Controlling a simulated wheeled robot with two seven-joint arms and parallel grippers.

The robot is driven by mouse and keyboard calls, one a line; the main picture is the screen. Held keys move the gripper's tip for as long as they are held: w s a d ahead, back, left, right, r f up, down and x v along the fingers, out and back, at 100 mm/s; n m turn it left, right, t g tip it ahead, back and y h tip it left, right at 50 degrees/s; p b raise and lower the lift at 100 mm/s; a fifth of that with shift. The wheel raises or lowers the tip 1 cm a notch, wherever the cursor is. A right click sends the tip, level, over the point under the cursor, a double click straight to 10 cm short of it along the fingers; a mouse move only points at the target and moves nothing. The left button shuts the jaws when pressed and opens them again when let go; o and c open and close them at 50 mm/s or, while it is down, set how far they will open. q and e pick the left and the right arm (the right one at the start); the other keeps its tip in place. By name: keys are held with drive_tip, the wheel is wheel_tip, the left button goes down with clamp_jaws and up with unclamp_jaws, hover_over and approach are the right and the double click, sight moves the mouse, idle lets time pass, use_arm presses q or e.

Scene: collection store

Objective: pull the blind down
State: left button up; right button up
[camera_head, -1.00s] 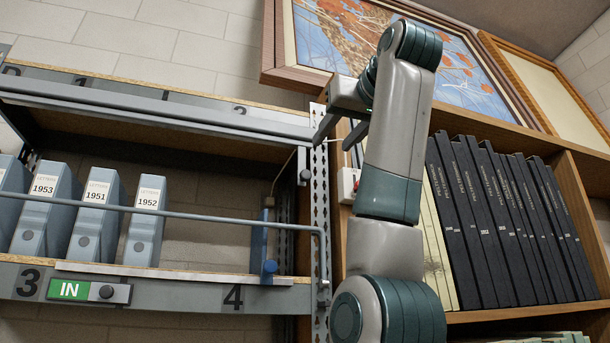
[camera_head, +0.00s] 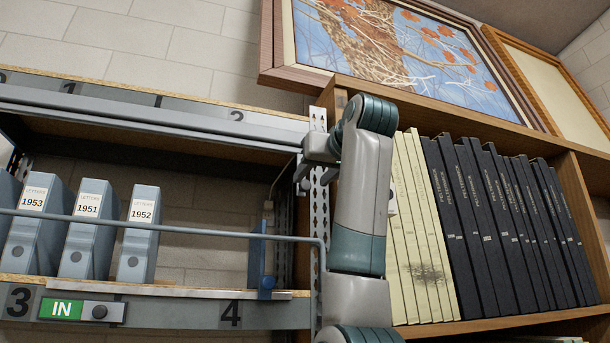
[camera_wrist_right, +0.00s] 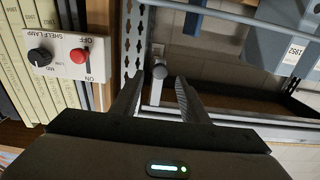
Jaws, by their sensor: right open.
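A long grey rail (camera_head: 150,119) runs along the top of the open shelf bay in the head view. It looks like the raised blind's housing or bottom bar; no lowered blind sheet shows across the bay. A grey round-ended knob (camera_wrist_right: 159,71) is at the bay's right end, beside the slotted post. In the right wrist view it appears between and beyond the fingertips; contact does not show. My right gripper (camera_head: 313,174) is open, at the slotted post near the rail's right end. Its open fingers also show in the wrist view (camera_wrist_right: 158,90). My left gripper is out of view.
Grey letter boxes (camera_head: 90,228) stand in the bay behind a thin rail (camera_head: 180,228). A blue upright (camera_head: 257,255) stands near its right end. A shelf-lamp switch plate (camera_wrist_right: 70,57) is beside the post.

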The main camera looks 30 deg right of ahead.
sight(306, 184)
drive_tip(key=p+x, duration=0.2)
drive_tip(key=x, duration=0.3)
drive_tip(key=shift+r, duration=0.1)
drive_tip(key=shift+w+d+p, duration=0.1)
drive_tip(key=shift+w+p, duration=0.35)
drive_tip(key=shift+w, duration=0.15)
clamp_jaws()
